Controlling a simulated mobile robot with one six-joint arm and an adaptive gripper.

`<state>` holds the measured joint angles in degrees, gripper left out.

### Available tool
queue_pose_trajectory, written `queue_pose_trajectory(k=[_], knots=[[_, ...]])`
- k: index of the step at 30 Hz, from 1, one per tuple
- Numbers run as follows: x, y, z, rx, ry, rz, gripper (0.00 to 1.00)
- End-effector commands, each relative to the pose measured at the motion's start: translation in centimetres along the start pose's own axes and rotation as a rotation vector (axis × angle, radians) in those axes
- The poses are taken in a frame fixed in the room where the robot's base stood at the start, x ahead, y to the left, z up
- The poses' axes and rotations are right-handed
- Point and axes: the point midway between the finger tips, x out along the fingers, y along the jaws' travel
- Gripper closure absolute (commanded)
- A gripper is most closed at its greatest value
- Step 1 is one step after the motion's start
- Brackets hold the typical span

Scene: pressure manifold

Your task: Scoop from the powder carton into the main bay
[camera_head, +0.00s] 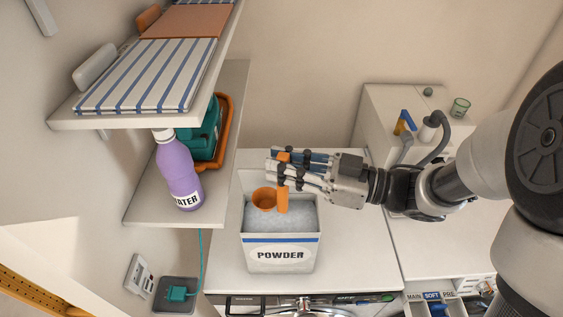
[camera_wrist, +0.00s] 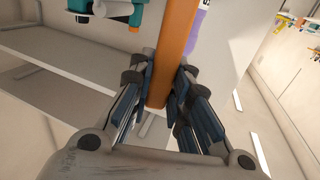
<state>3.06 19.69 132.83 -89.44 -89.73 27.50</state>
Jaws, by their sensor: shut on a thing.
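The powder carton (camera_head: 281,255) stands upright on the white worktop, open at the top and filled with pale grey-blue powder (camera_head: 292,219). My gripper (camera_head: 284,170) is above the carton and shut on the handle of an orange scoop (camera_head: 264,199). The scoop's cup is over the powder near the carton's left side; I cannot tell whether it touches the powder or holds any. In the wrist view the orange handle (camera_wrist: 175,55) runs between my fingers. The main bay (camera_head: 413,296) is in the open drawer at the lower right, labelled MAIN, beside SOFT and PRE.
A purple water bottle (camera_head: 178,175) stands on the left shelf, close to a teal and orange object (camera_head: 212,130). A shelf with striped cloths (camera_head: 145,75) overhangs at upper left. A counter (camera_head: 440,240) with a tap and small items is at right.

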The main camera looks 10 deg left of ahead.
Motion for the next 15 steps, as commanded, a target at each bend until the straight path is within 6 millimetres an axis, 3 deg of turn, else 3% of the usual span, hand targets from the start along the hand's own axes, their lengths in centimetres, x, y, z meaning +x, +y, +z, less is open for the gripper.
queue_pose_trajectory(k=[15], knots=[[0.0,0.0,4.5,0.0,0.0,0.0,1.0]])
